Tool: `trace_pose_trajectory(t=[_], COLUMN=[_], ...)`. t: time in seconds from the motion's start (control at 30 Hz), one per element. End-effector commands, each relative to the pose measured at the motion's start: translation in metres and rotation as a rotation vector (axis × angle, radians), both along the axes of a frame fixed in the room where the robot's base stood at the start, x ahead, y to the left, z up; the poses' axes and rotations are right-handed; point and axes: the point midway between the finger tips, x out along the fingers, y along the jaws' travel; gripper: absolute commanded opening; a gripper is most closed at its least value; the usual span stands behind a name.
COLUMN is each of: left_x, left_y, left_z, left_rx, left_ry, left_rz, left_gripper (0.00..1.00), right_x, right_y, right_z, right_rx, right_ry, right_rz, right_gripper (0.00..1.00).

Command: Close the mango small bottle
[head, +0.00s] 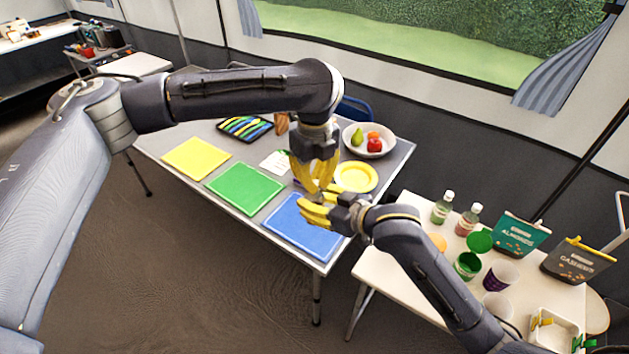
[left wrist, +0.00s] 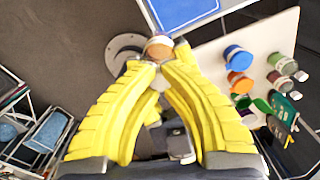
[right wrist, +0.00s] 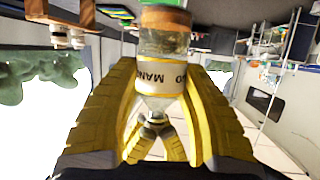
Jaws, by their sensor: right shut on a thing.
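The mango small bottle (right wrist: 160,77) is clear, with a pale label reading "MAN" and an orange-brown end at the picture's top. My right gripper (right wrist: 160,100) is shut on its sides. The narrow neck end points at my left gripper (right wrist: 156,122), whose fingertips meet close around a small greyish piece there; I cannot tell whether it is the cap or the neck, or whether they grip it. In the left wrist view the bottle (left wrist: 158,46) shows just past the left fingertips (left wrist: 160,66). In the head view the left gripper (head: 319,187) hangs right above the right gripper (head: 306,208), hiding most of the bottle.
The white side table (head: 408,273) at right holds bottles, cups, a white basket and snack bags.

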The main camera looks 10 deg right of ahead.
Motion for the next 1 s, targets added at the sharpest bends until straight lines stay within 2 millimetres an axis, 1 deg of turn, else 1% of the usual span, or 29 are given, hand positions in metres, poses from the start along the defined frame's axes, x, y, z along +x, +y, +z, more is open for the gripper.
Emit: trace_pose_trajectory(t=[0.3,0.43,0.57,0.6,0.8,1.0], left_x=[-0.0001,-0.0001,0.0001,0.0001,0.0,-0.0001], left_y=[0.0001,0.0,0.0,0.0,0.0,0.0], left_z=[-0.0005,-0.0003,-0.0001,-0.0001,-0.0002,-0.0004], left_rx=[-0.003,-0.003,-0.003,-0.003,-0.003,-0.002], left_ry=[0.001,0.0,0.0,0.0,0.0,0.0], left_rz=[-0.498,-0.669,-0.657,-0.656,-0.654,-0.653], left_gripper=[0.0,0.0,0.0,0.07,0.3,0.31], right_x=[-0.0002,-0.0001,-0.0001,0.0,0.0,0.0], right_y=[0.0001,0.0001,0.0001,0.0,0.0,0.0], right_z=[-0.0001,0.0,0.0,0.0,0.0,0.0001], right_rx=[0.0,0.0,0.0,0.0,0.0,0.0], right_ry=[0.0,0.0,0.0,0.0,0.0,0.0], right_rz=[0.0,0.0,0.0,0.0,0.0,0.0], right_gripper=[0.0,0.0,0.0,0.0,0.0,0.0])
